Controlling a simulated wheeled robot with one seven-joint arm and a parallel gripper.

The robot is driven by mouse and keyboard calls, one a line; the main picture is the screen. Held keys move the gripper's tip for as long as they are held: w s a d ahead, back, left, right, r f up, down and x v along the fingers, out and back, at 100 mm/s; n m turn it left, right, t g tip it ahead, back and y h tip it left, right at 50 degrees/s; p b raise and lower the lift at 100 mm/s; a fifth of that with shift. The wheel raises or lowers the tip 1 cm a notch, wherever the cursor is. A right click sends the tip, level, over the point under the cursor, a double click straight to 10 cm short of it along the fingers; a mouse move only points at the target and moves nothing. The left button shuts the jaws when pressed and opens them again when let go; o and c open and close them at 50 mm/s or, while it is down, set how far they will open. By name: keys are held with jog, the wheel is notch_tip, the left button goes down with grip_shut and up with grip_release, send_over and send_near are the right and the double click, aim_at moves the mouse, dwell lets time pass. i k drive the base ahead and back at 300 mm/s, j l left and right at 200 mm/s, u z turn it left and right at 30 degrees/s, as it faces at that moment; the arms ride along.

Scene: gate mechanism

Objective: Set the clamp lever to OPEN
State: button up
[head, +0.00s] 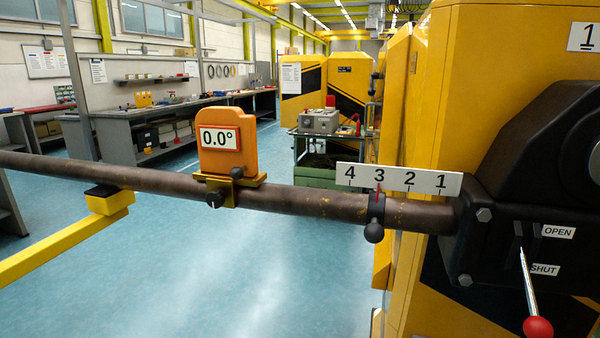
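The clamp lever (529,281) is a thin silver rod with a red ball knob (538,328) at its lower end. It comes out of a dark housing (480,250) at the right and slants downward. It lies beside the SHUT label (545,270), below the OPEN label (558,232). Dark slots show left of the OPEN label. My gripper is not in view.
A brown pipe (310,203) runs from the left edge into the housing. It carries an orange 0.0° gauge (222,140) and a dark collar (375,215) with its red mark at 3 on a number plate (425,182). A yellow bar (60,238) with a black pad is under the pipe.

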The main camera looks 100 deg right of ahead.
aim_at(535, 325)
jog(key=z, duration=0.4)
jog(key=j+z, duration=0.15)
jog(key=z, duration=0.7)
jog(key=j+z, duration=0.1)
jog(key=z, duration=0.3)
jog(key=k+z, duration=0.1)
jog(key=z, duration=0.35)
jog(key=k+j+z, duration=0.2)
jog(key=z, duration=0.2)
jog(key=k+j+z, duration=0.1)
jog(key=k+z, duration=0.15)
jog(key=z, duration=0.2)
jog(key=k+z, duration=0.25)
jog(key=z, duration=0.15)
jog(key=k+l+z, duration=0.1)
jog(key=k, duration=0.3)
jog(key=k+l+z, duration=0.1)
jog(key=k, duration=0.3)
jog(key=i+l+u, duration=0.15)
jog(key=i, duration=0.35)
jog(key=i+l+u, duration=0.15)
jog(key=i, duration=0.35)
jog(key=i+l+u, duration=0.2)
jog(key=i, duration=0.3)
